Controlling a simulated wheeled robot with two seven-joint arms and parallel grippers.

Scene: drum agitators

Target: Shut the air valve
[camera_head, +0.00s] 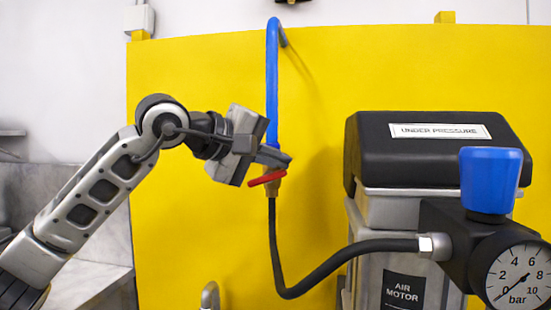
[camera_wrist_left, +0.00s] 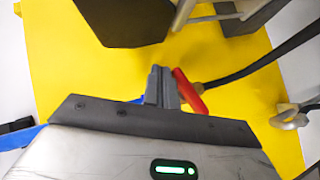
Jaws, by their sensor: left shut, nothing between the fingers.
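The air valve is a small brass body (camera_head: 273,188) between the blue pipe (camera_head: 272,80) and a black hose (camera_head: 275,245). Its red lever (camera_head: 267,178) lies crosswise to the pipe, slightly tilted, with its left end lower. My left gripper (camera_head: 286,160) is shut and empty, just above the lever in the head view. In the left wrist view the shut fingers (camera_wrist_left: 160,75) are right beside the red lever (camera_wrist_left: 188,92); I cannot tell whether they touch. The gripper partly hides the lower pipe. My right gripper is in neither view.
A yellow panel (camera_head: 200,70) stands behind. At right is the air motor (camera_head: 400,280) under a black cover (camera_head: 430,150) labelled "UNDER PRESSURE". A blue knob (camera_head: 490,180) sits above a gauge (camera_head: 520,275) with its needle near 0. The hose loops across to the gauge block.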

